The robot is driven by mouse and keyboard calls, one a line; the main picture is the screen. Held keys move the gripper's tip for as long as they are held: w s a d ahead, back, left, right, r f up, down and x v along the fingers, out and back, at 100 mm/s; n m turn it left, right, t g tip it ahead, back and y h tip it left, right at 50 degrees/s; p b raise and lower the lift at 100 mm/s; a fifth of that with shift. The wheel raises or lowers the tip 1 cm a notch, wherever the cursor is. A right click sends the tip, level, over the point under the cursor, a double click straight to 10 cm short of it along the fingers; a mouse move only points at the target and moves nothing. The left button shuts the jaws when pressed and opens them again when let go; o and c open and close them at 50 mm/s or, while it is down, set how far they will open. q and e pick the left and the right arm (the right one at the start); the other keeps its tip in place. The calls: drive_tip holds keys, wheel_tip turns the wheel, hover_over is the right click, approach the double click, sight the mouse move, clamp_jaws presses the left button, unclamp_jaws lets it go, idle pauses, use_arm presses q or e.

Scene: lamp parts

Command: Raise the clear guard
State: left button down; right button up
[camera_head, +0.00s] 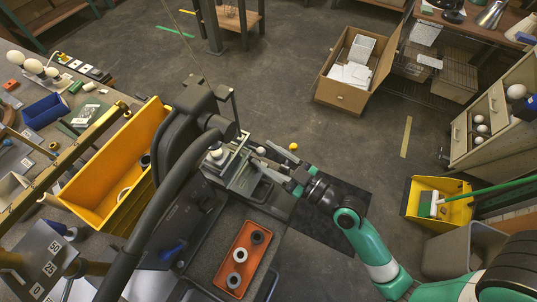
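A dark grey bench machine (190,120) stands in the middle of the head view. A pale, partly see-through frame at its front, which looks like the clear guard (241,172), sits low around the work area. Its exact edges are hard to make out. My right gripper (268,163) comes in from the right, just beside the frame's right side. Its two fingers look spread, with nothing visible between them. I cannot tell whether a finger touches the guard. A small white ball (261,151) shows by the upper fingertip. My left gripper is not in view.
An orange tray (230,276) with several rings lies in front of the machine. A yellow bin (105,165) stands to its left. A small yellow ball (293,146) is beyond my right gripper. A cardboard box (342,97) and open floor lie farther back.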

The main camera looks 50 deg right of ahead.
clamp_jaws()
idle(1.2)
